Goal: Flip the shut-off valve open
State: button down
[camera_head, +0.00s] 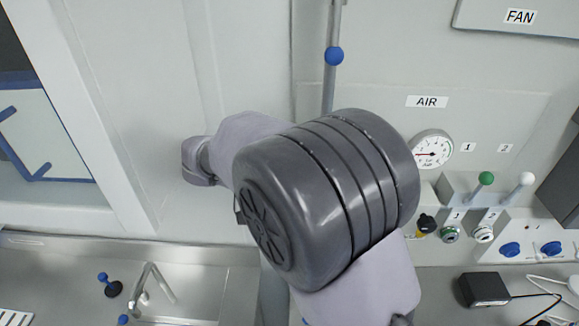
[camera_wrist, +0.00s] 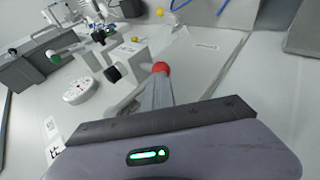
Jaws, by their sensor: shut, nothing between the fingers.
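A red ball knob (camera_wrist: 160,68) shows in the wrist view, just beyond the tips of my gripper (camera_wrist: 158,82). It looks like the end of the shut-off valve's handle; the handle's own angle is mostly hidden behind my fingers. My gripper is shut and empty, its fingers pointing at the knob. I cannot tell whether they touch it. In the head view my arm covers the middle of the panel, hiding the red knob and the fingertips.
In the head view, an AIR label (camera_head: 427,101) sits above a pressure gauge (camera_head: 432,148), with green (camera_head: 486,178) and white (camera_head: 526,178) levers at right. A rod with a blue ball (camera_head: 334,56) stands above my arm. A sink tap (camera_head: 153,285) is at lower left.

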jog(key=shift+d+f+b, duration=0.3)
jog(key=shift+d, duration=0.05)
jog(key=shift+s+d+f, duration=0.1)
jog(key=shift+d, duration=0.05)
dwell(0.4)
jog(key=s+d+r+b, duration=0.1)
jog(key=s+r, duration=0.1)
jog(key=s, duration=0.5)
jog(key=s+d+r+b, duration=0.1)
jog(key=s+d+r, duration=0.1)
jog(key=s, duration=0.6)
jog(key=shift+s+r+b, duration=0.3)
jog(key=shift+r, duration=0.3)
jog(key=shift+d, duration=0.1)
